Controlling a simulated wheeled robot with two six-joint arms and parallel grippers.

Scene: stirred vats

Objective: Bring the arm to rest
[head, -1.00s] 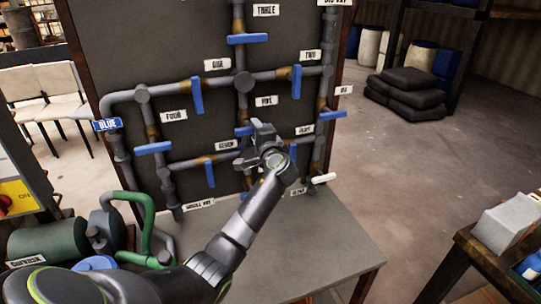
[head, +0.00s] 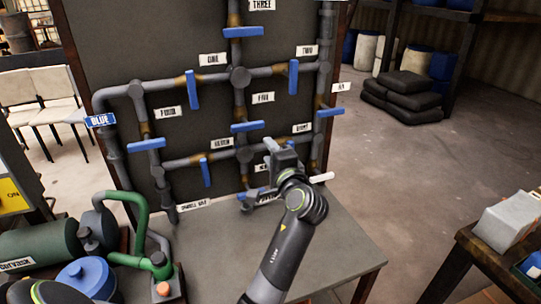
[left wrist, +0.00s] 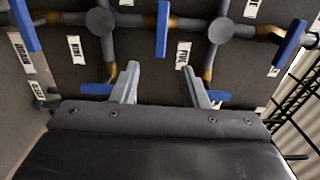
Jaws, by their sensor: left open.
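My left gripper (head: 262,178) is in front of the lower middle of the dark pipe board (head: 115,40), above the grey bench. In the left wrist view its two grey fingers (left wrist: 160,80) stand apart with nothing between them. A blue valve lever (left wrist: 162,28) shows beyond the fingertips, apart from them. In the head view my gripper and wrist hide part of the lower pipes and a lever. My right gripper is in neither view.
Blue levers (head: 194,90) stick out from the pipes across the board. The grey bench top (head: 215,250) is mostly bare. A green pump (head: 50,250) and hoses crowd the left. A wooden table (head: 465,240) stands at right; the floor between is clear.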

